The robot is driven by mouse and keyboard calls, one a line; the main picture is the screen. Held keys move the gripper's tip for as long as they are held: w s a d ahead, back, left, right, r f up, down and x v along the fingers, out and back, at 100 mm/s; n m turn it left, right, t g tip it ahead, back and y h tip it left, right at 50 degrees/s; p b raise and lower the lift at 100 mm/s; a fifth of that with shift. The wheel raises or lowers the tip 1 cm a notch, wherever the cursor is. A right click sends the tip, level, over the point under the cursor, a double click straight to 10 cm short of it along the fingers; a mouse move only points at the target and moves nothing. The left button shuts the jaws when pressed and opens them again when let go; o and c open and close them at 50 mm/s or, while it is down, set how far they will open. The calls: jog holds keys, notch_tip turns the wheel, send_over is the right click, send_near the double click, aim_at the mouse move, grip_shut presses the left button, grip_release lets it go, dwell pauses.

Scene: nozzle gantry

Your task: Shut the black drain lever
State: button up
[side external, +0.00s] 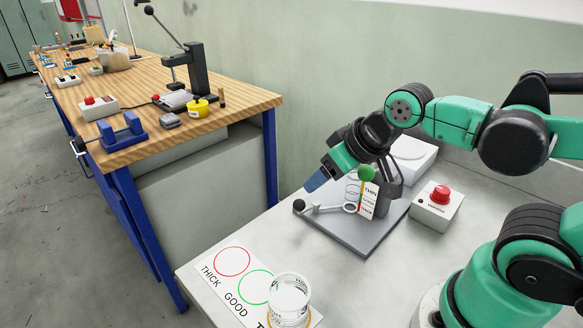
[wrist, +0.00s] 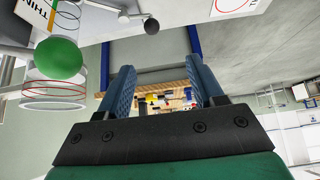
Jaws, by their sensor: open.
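The black drain lever shows as a black ball knob (side external: 299,205) on a thin light arm, pointing left from a ring low on the nozzle gantry (side external: 366,240). In the wrist view the black knob (wrist: 151,25) is at the top, beyond my fingertips. My gripper (side external: 316,183) is above the lever and slightly right of the knob in the side view, apart from it. In the wrist view my gripper (wrist: 166,80) has its two blue fingers spread with nothing between them. A clear cup with rings (wrist: 55,88) and a green ball (wrist: 58,58) are at the left there.
A white card with THICK and GOOD circles (side external: 218,280) lies at the front, with a clear beaker (side external: 289,297) on it. A box with a red button (side external: 437,208) stands right of the gantry. A wooden workbench (side external: 140,75) is behind. The tabletop left of the gantry is clear.

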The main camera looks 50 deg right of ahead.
jog(key=n+g+y, duration=0.2)
jog(key=n+g, duration=0.2)
jog(key=g, duration=0.3)
send_over(302, 200)
jog(key=f, duration=0.2)
jog(key=shift+w+d+f, duration=0.15)
jog(key=shift+d+f, duration=0.1)
jog(key=shift+f, duration=0.15)
jog(key=shift+w+d+f+g, duration=0.1)
jog(key=shift+w+f+g, duration=0.1)
jog(key=shift+f+g, duration=0.15)
jog(key=shift+n, duration=0.4)
jog(key=shift+s+a+f, duration=0.1)
jog(key=shift+a+f, duration=0.15)
jog(key=shift+f, duration=1.25)
jog(key=shift+s+a+f, duration=0.1)
jog(key=shift+a+f, duration=0.1)
jog(key=shift+f, duration=1.25)
grip_shut()
